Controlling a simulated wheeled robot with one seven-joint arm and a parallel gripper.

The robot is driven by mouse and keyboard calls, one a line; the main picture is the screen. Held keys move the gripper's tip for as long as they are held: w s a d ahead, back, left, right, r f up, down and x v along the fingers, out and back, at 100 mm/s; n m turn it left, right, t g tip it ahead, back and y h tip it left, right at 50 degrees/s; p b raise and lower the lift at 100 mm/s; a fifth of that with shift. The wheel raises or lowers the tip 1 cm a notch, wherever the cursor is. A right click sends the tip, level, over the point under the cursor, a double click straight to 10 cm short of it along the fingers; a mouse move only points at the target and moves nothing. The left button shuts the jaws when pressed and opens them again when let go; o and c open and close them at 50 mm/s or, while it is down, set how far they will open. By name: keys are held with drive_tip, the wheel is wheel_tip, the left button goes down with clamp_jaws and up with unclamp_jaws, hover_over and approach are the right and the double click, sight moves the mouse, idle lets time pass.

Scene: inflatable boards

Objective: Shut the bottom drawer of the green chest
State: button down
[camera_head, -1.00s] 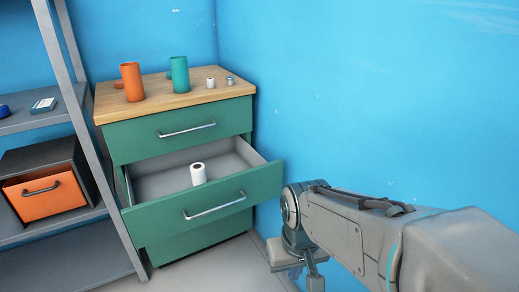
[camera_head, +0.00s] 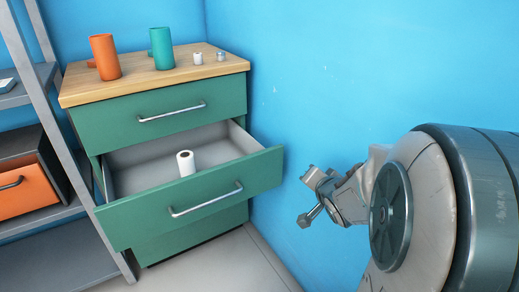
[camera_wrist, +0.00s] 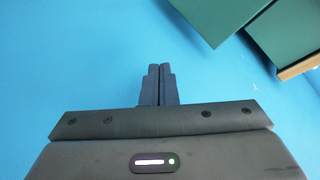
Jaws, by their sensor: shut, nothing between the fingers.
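The green chest (camera_head: 224,95) stands against the blue wall, with its upper drawer shut. Below it, an open drawer (camera_head: 130,220) is pulled well out, with a silver bar handle (camera_head: 205,200) on its front. A white roll (camera_head: 185,163) stands upright inside it. A green panel (camera_head: 195,238) shows under the open drawer; I cannot tell if it is another drawer. My gripper (camera_head: 308,197) is to the right of the open drawer, apart from it, near the wall. In the wrist view its fingers (camera_wrist: 158,70) are together and empty, with green chest parts (camera_wrist: 285,35) at upper right.
An orange cup (camera_head: 105,57), a green cup (camera_head: 162,48) and two small cans (camera_head: 220,56) stand on the wooden top (camera_head: 140,82). A grey shelf rack with an orange drawer (camera_head: 25,190) is close on the left. Floor (camera_head: 245,262) shows at front right.

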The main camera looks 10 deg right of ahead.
drive_tip(key=m+t+y, duration=0.1)
drive_tip(key=m+t+y+p, duration=0.2)
drive_tip(key=m+t+y, duration=0.15)
drive_tip(key=y, duration=0.25)
approach(273, 152)
drive_tip(key=shift+t, duration=0.25)
drive_tip(key=x, duration=0.6)
drive_tip(key=shift+w+f, duration=0.1)
drive_tip(key=shift+f, duration=0.25)
drive_tip(key=shift+w+a, duration=0.1)
drive_tip(key=shift+w, duration=0.2)
drive_tip(key=shift+r, duration=0.1)
